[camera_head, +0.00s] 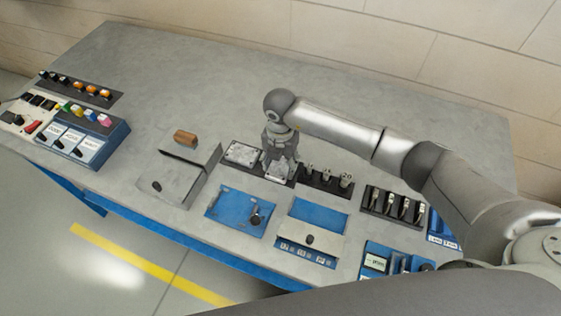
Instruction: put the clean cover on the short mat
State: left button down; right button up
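Two light metal covers sit side by side on a dark holder (262,172) in the middle of the grey bench. The left cover (242,153) is in plain view. The right cover (279,171) is partly hidden behind my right gripper (281,158), which points down at it. The fingers are too small to show whether they hold it. I cannot tell which cover is the clean one. A blue mat (228,206) lies in front of the holder, with a small dark knobbed part on it. Another blue mat (318,212) lies to its right, partly under a light plate. My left gripper is out of view.
A grey metal box (170,182) and a brown block (185,137) stand left of the holder. Dark racks with upright pieces (327,180) are close on the right. The back of the bench (200,70) is clear.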

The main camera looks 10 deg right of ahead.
aim_at(280, 165)
jog(key=o, duration=0.4)
jog(key=shift+r, duration=0.15)
notch_tip(280, 165, up, 12)
jog(key=b, duration=0.3)
dwell(0.5)
